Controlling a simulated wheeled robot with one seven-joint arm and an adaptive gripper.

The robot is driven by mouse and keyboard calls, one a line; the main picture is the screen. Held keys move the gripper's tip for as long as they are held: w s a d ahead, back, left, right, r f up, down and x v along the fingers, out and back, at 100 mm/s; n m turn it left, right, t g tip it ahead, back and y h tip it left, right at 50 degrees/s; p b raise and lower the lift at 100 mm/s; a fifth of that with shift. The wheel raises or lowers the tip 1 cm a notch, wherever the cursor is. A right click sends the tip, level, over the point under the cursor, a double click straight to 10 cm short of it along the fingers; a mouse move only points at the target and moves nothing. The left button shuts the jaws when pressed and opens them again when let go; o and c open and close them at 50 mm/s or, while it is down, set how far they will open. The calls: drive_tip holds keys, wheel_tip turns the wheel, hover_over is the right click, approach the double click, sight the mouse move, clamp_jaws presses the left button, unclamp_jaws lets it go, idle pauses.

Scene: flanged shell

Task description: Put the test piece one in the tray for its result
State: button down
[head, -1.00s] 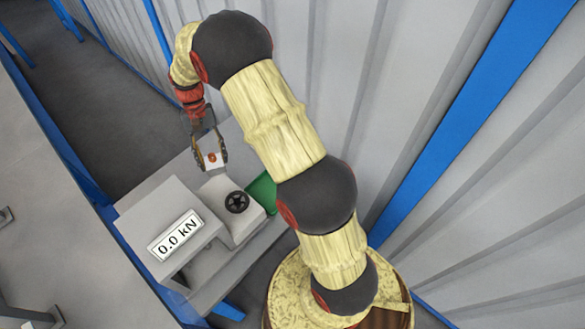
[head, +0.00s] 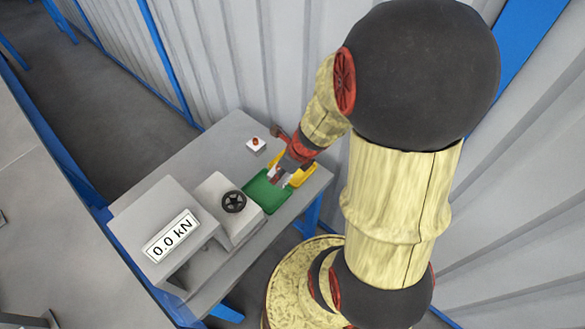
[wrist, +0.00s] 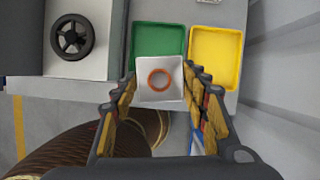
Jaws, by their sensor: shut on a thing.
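My gripper (head: 282,175) is shut on a white square test piece with an orange ring on top, seen clearly in the wrist view (wrist: 160,84). In the head view the piece is mostly hidden by the gripper. The green tray (head: 262,198) lies beside the machine, and the yellow tray (head: 302,176) is just to its right. In the wrist view the piece overlaps the near edge of the green tray (wrist: 158,40), with the yellow tray (wrist: 215,58) right of the fingers. I cannot tell how high the piece is above the tray.
A grey machine with a black handwheel (head: 233,201) and a display (head: 171,235) reading 0.0 kN stands left of the trays. A small white block with a red top (head: 256,145) sits on the bench (head: 205,150) behind them. A corrugated wall stands behind.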

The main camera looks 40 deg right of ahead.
drive_tip(key=shift+s+d+f+m+h, duration=0.1)
drive_tip(key=shift+s+d+m+h, duration=0.25)
drive_tip(key=shift+s+m, duration=0.3)
drive_tip(key=w+d+f+b, duration=0.2)
drive_tip(key=d+f, duration=0.1)
drive_tip(key=w+d+f+b, duration=0.2)
drive_tip(key=w+d+f, duration=0.1)
drive_tip(key=d, duration=0.1)
drive_tip(key=w+d+f+b, duration=0.2)
drive_tip(key=d+f, duration=0.1)
drive_tip(key=shift+w+d, duration=0.35)
drive_tip(key=shift+w+d+f, duration=0.15)
drive_tip(key=shift+d+f, duration=0.1)
drive_tip(key=shift+f, duration=0.25)
drive_tip(key=shift+f+b, duration=1.3)
drive_tip(key=shift+f, duration=0.15)
drive_tip(key=shift+f, duration=0.15)
drive_tip(key=c, duration=1)
unclamp_jaws()
drive_tip(key=shift+f, duration=0.1)
